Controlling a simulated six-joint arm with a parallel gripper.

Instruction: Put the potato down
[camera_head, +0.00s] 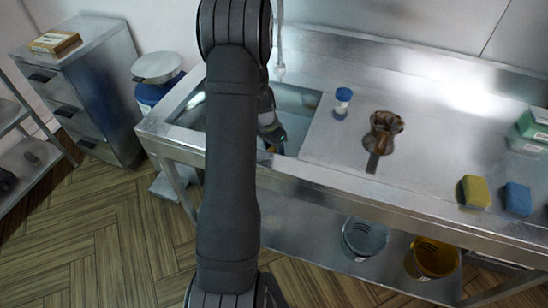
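My gripper (271,140) is low at the sink basin (296,100), mostly hidden behind my own dark arm. I cannot tell whether its fingers are open or shut, or whether they hold anything. I cannot make out a potato in this view; if it is at the gripper, my arm or the basin's front edge hides it.
On the steel counter (335,135) right of the sink stand a blue-capped jar (342,102) and a brown handled item (383,135). Farther right lie a yellow sponge (475,191) and a blue sponge (517,199). Buckets (364,239) stand on the lower shelf.

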